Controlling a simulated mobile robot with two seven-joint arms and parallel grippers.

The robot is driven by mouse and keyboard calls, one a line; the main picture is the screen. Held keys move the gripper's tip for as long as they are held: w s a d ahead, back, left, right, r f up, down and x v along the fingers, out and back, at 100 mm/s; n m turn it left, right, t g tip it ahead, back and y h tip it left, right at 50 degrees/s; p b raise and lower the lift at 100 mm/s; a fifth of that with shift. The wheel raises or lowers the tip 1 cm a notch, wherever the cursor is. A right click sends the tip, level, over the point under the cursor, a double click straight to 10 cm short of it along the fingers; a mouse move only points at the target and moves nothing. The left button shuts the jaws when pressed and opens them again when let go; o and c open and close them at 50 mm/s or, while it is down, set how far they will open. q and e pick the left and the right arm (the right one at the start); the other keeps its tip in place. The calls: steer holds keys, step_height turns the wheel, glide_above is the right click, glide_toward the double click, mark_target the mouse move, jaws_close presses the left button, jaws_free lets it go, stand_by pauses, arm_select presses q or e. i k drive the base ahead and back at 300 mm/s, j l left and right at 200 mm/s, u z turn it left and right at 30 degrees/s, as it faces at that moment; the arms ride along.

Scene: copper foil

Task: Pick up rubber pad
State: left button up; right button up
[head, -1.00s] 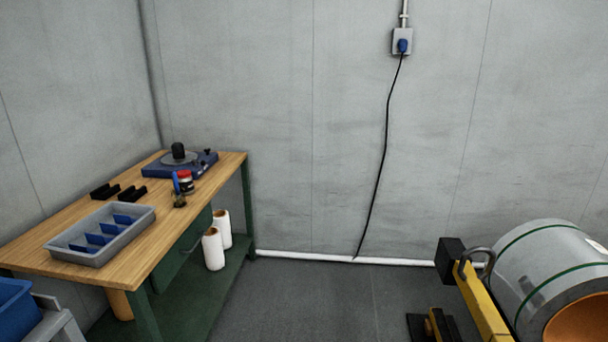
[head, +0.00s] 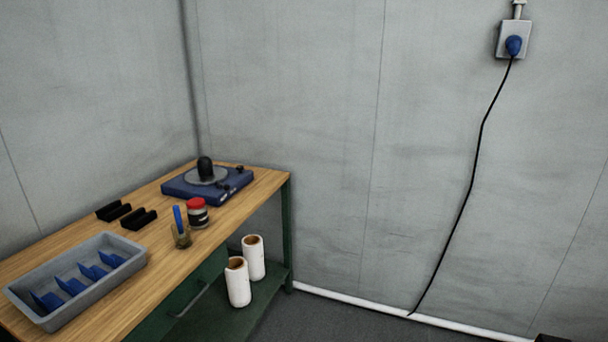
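I cannot make out a thing that is clearly the rubber pad. Two black grooved blocks (head: 113,210) lie on the wooden workbench (head: 175,250) near its back left edge. A blue device (head: 238,183) with a round grey plate (head: 207,177) stands at the bench's far end. Neither of my grippers is in view.
A grey tray (head: 33,320) with blue dividers lies at the bench's near end. A red-lidded jar (head: 197,214) and a small cup (head: 181,239) holding a blue item stand mid-bench. White rolls (head: 238,284) stand on the lower shelf. A cable hangs from the wall socket (head: 513,40).

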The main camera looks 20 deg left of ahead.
mark_target(115, 210)
steer(key=i+l+u, duration=0.15)
steer(key=i+u, duration=0.3)
steer(key=i+l+u, duration=0.45)
steer(key=i, duration=0.2)
steer(key=i+l+u, duration=0.45)
